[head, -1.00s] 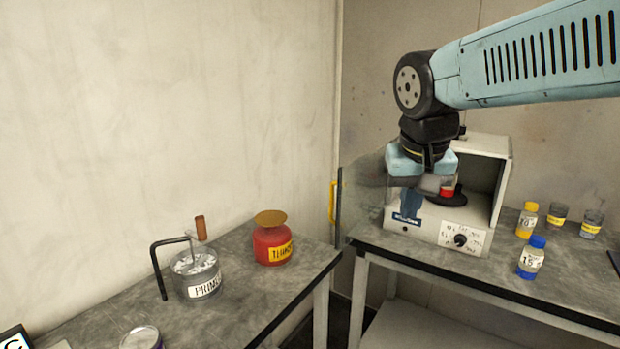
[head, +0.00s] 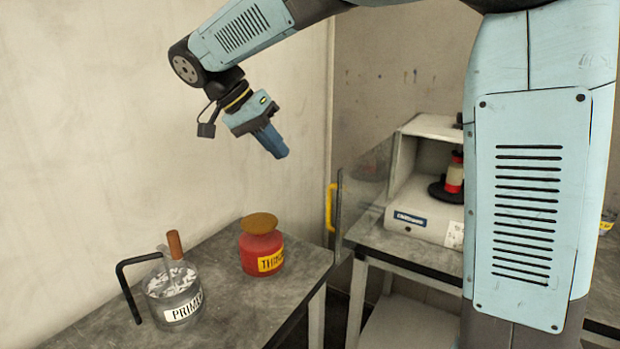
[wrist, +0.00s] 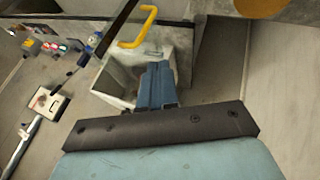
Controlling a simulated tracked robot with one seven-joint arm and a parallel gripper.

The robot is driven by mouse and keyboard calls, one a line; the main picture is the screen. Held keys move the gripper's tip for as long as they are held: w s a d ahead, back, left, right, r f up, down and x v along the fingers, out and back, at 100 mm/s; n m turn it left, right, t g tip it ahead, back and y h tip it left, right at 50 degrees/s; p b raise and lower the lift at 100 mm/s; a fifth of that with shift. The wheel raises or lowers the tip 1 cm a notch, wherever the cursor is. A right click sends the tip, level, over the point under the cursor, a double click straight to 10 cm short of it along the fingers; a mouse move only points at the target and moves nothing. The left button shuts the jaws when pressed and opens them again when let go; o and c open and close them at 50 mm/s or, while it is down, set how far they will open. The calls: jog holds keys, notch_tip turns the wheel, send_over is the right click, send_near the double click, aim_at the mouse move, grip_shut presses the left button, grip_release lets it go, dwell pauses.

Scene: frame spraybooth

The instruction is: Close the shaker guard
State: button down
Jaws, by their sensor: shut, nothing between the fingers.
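The shaker (head: 425,190) is a white box with an open front on the right bench, partly hidden by my arm. A red can (head: 455,172) stands on its dark round plate. The clear guard (head: 368,180) stands swung open to the left, with a dark edge and a yellow handle (head: 331,207). The yellow handle also shows at the top of the wrist view (wrist: 138,27), beyond the fingertips. My gripper (head: 277,150) is shut and empty. It hangs tilted down in the air, left of the handle and higher in the picture, apart from it.
A red thinner can (head: 262,252) with a brown top and a primer pot (head: 173,295) with a stirrer stand on the left bench (head: 215,275). A gap separates the benches.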

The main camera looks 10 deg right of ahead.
jog(key=s+d+r+x, duration=0.1)
jog(key=x, duration=1)
jog(key=shift+s+d, duration=0.2)
jog(key=shift+d, duration=0.05)
dwell(0.3)
